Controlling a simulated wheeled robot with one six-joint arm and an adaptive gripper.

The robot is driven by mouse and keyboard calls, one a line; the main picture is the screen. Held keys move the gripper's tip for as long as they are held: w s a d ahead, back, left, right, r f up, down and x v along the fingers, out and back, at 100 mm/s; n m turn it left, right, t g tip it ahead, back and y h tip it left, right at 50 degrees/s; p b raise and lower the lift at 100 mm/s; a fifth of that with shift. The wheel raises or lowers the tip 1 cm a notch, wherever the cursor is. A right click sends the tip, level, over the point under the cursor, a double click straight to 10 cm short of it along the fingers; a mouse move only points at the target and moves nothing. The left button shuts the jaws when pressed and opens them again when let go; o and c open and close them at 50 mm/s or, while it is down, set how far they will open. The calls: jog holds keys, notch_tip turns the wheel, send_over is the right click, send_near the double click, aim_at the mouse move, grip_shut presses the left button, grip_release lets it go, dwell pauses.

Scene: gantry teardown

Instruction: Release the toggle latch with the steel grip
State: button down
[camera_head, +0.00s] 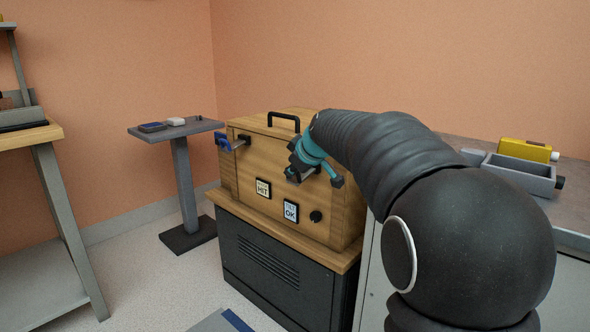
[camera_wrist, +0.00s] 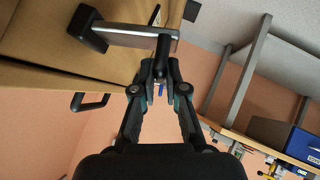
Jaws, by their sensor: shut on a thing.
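A wooden case (camera_head: 285,200) has toggle latches on its front face. The latch with the steel grip is at the right, mostly behind my gripper in the head view; its flat grey bar (camera_wrist: 138,37) with dark end blocks shows in the wrist view. My gripper (camera_wrist: 160,78) is shut on the dark end of this latch, and its teal part shows against the case front in the head view (camera_head: 297,172). The latch with the blue grip (camera_head: 223,142) is at the case's left edge, apart from my gripper. The exact finger contact is small and dark.
The case has a black top handle (camera_head: 284,121), two label plates and a black knob (camera_head: 315,216), and stands on a dark cabinet (camera_head: 270,263). A small pedestal table (camera_head: 205,126) stands at left. A grey tray (camera_head: 520,176) and yellow device (camera_head: 527,150) are on the right bench.

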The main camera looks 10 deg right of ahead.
jog(key=c, duration=1.2)
grip_release()
jog(key=shift+d, duration=0.25)
jog(key=shift+a, duration=0.2)
jog(key=v, duration=1.2)
jog(key=shift+s, duration=0.1)
